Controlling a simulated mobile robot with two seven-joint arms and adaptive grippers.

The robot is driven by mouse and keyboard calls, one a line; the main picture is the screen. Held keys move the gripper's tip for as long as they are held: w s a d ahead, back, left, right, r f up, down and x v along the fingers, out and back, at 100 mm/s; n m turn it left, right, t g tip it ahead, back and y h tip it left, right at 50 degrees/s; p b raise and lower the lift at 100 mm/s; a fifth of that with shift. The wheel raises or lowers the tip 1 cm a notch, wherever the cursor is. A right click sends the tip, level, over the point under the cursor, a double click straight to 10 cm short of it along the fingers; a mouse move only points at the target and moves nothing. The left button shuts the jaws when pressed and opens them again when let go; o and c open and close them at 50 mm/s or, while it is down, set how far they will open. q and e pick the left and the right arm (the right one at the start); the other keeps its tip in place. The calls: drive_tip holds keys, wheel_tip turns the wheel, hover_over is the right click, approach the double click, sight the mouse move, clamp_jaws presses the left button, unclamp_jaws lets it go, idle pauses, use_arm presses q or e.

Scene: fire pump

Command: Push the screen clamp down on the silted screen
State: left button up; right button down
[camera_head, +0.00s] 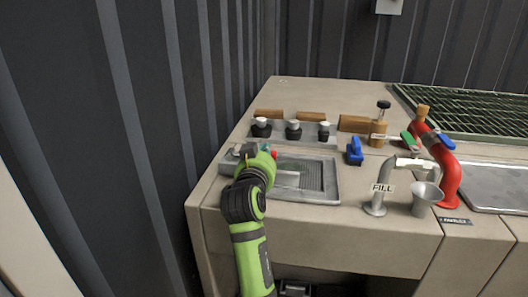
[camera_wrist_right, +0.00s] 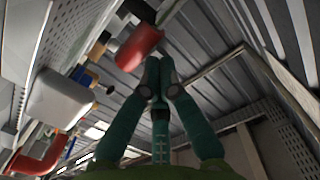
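The screen (camera_head: 318,177) is a grey ribbed panel in a shallow metal tray (camera_head: 322,200) on the counter's front left. My right gripper (camera_head: 258,153) is over the tray's back left corner. A small red part (camera_head: 273,155) shows beside it, perhaps the clamp's handle; my gripper hides most of that area. In the wrist view my right gripper's teal fingers (camera_wrist_right: 158,62) meet at their tips with nothing visible between them. A red rounded end (camera_wrist_right: 138,47) lies just beyond them; I cannot tell whether they touch. My left gripper is out of view.
Behind the tray stands a row of black-and-white knobs (camera_head: 293,130). To the right are a blue clip (camera_head: 354,152), the FILL spout (camera_head: 376,205), a metal cup (camera_head: 425,198) and a red pipe (camera_head: 450,180). A corrugated wall (camera_head: 150,120) is close on the left.

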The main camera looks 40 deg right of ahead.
wheel_tip(320, 180, up, 10)
idle(0.4)
